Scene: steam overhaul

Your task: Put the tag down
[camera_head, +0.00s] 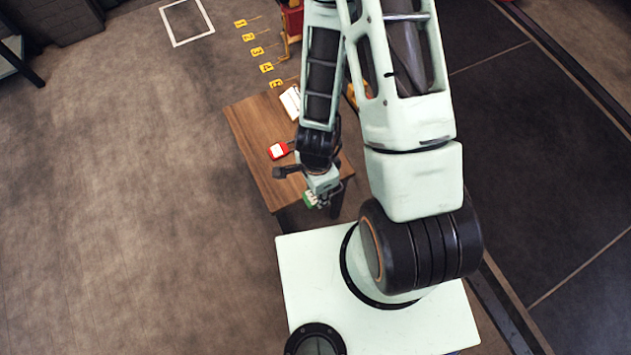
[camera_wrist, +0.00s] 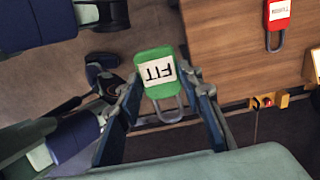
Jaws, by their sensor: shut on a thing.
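In the wrist view my gripper (camera_wrist: 165,100) is shut on a green tag (camera_wrist: 154,58) with a white label reading "FIT" upside down and a grey metal loop. The tag is held off the wooden table (camera_wrist: 215,60), near its edge. In the head view my gripper (camera_head: 322,204) is at the table's near end, with the green tag (camera_head: 310,198) showing as a small green patch. A red tag (camera_head: 278,150) with a white label lies on the table; it also shows in the wrist view (camera_wrist: 278,14).
A white paper or booklet (camera_head: 291,102) lies on the table (camera_head: 250,125) at its far end. Yellow numbered markers (camera_head: 257,51) stand beyond it. A white square outline (camera_head: 187,22) is on the floor. The table's left side has bare room.

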